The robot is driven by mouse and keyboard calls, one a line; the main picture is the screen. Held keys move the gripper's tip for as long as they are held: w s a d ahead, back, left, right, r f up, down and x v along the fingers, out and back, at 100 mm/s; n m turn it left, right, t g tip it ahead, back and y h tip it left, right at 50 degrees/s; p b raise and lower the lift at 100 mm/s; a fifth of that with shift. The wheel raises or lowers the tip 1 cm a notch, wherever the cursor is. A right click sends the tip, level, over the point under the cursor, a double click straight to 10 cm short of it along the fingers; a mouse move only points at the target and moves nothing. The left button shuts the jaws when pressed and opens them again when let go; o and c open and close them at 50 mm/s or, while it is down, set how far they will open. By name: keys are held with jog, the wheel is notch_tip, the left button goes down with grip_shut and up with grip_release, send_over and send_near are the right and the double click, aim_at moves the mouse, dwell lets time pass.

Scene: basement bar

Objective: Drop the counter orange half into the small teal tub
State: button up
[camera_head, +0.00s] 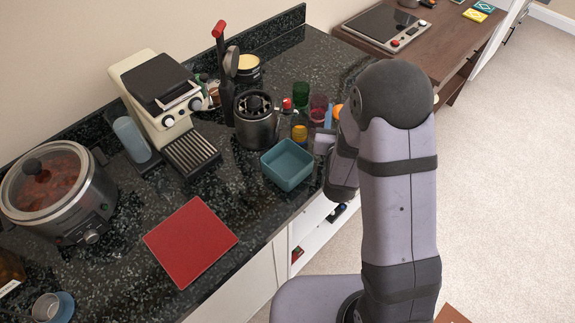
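The small teal tub (287,181) is a square, open container on the dark speckled counter, near its front edge. Its visible inside looks empty. A rounded orange thing (338,111) shows beside my arm at the far right of the counter. It may be an orange half, but my arm partly covers it and I cannot tell. My arm reaches over the counter's right end, just right of the tub. My gripper's fingers are hidden behind the arm, so I cannot see whether they hold anything.
A metal juicer-like pot (256,126), green glass (300,95), dark red glass (318,108) and small yellow item (299,132) crowd behind the tub. A coffee machine (160,100), slow cooker (48,190) and red mat (190,242) lie left. Counter between mat and tub is clear.

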jog(key=s+f+p, duration=0.1)
jog(key=s, duration=0.2)
jog(key=shift+a+f+y+p, duration=0.3)
jog(key=shift+a+f+p, duration=0.05)
jog(key=shift+a+f, duration=0.05)
jog(key=r+h, duration=0.1)
jog(key=a+r+m+h+p, duration=0.1)
jog(key=r, duration=0.1)
jog(key=w+a+r+h+p, duration=0.1)
jog(key=shift+r+m, duration=0.35)
jog(key=shift+m, duration=0.05)
jog(key=s+a+r+m+g+h+p, duration=0.4)
jog(key=s+a+m+h+p, duration=0.1)
jog(key=s+a, duration=0.5)
jog(key=shift+a+g+h+p, duration=0.35)
jog(key=shift+a+h, duration=0.25)
jog(key=shift+a, duration=0.3)
notch_tip(320, 180, down, 6)
jog(key=b, duration=0.5)
jog(key=shift+r, duration=0.15)
